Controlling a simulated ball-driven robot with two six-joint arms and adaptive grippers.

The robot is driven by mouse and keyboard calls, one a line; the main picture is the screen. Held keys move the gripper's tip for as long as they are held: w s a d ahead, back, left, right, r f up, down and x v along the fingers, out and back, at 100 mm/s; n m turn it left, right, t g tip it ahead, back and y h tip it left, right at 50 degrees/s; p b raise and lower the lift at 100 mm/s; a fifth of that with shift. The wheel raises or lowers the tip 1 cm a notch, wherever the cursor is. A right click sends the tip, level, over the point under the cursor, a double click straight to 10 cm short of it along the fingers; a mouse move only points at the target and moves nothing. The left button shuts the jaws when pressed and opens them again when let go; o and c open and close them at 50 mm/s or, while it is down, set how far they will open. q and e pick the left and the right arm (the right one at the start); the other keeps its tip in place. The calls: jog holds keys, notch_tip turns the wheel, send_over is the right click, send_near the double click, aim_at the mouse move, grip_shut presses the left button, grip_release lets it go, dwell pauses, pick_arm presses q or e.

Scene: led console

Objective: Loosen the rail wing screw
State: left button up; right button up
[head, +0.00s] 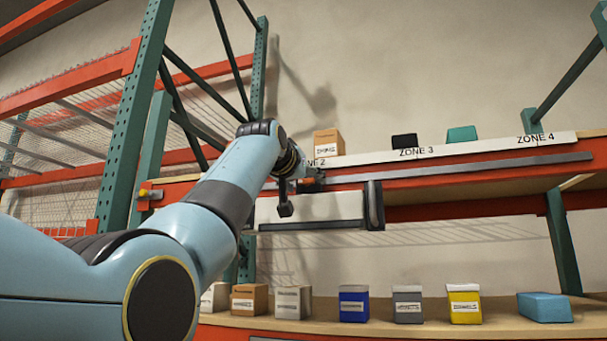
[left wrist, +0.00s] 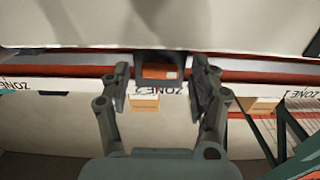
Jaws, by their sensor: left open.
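My left gripper (head: 297,185) reaches the rail in the head view, partly hidden by my own wrist. In the left wrist view its two fingers (left wrist: 161,82) are open, one on each side of a dark bracket (left wrist: 184,60) on the rail. An orange patch shows inside the bracket. I cannot tell whether the fingers touch the bracket. No wing screw can be made out clearly. A white console box (head: 310,208) with a dark end cap hangs below the grey rail (head: 470,166) in the head view. My right gripper is not in view.
A yellow and red fitting (head: 149,191) sits at the rail's left end. Above the rail runs a white zone label strip (head: 470,147) with boxes behind it. Several bins and boxes stand on the lower shelf (head: 400,334). A green rack post (head: 130,120) stands left.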

pick_arm(q)
jog(key=c, duration=1.2)
jog(key=shift+o, duration=0.2)
jog(key=n, duration=0.4)
jog(key=o, duration=1.2)
jog(key=shift+c, duration=0.2)
jog(key=shift+s, duration=0.15)
jog(key=v, duration=0.7)
